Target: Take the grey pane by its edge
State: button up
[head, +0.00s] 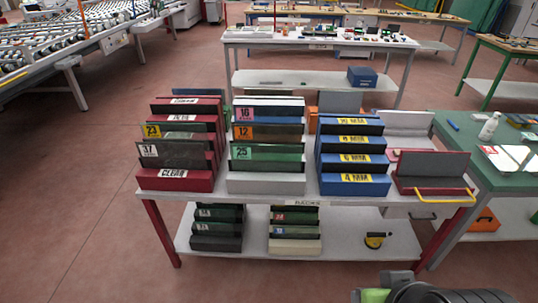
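A flat grey pane (434,168) stands tilted in a red holder (420,191) at the right end of the white table. Its top edge is free; its lower edge is hidden by the holder. I cannot tell which of these is the grey pane meant. A dark part of my arm shows at the bottom right edge, well in front of the table. My gripper's fingertips are not visible.
A white-grey rack (265,184) and a blue rack (352,186) stand mid-table. A yellow handle (445,197) sticks out in front of the red holder. A green table (485,160) adjoins on the right. The lower shelf (345,240) holds more racks. Floor in front is clear at left.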

aim_at(169, 156)
jog(key=i+j+u, duration=0.3)
jog(key=i+j, duration=0.2)
jog(key=j, duration=0.2)
jog(key=i+j+u, duration=0.25)
jog(key=i+j, duration=0.3)
jog(key=i+j+u, duration=0.3)
jog(key=i+j, duration=0.2)
jog(key=i+j+u, duration=0.3)
jog(key=i, duration=0.4)
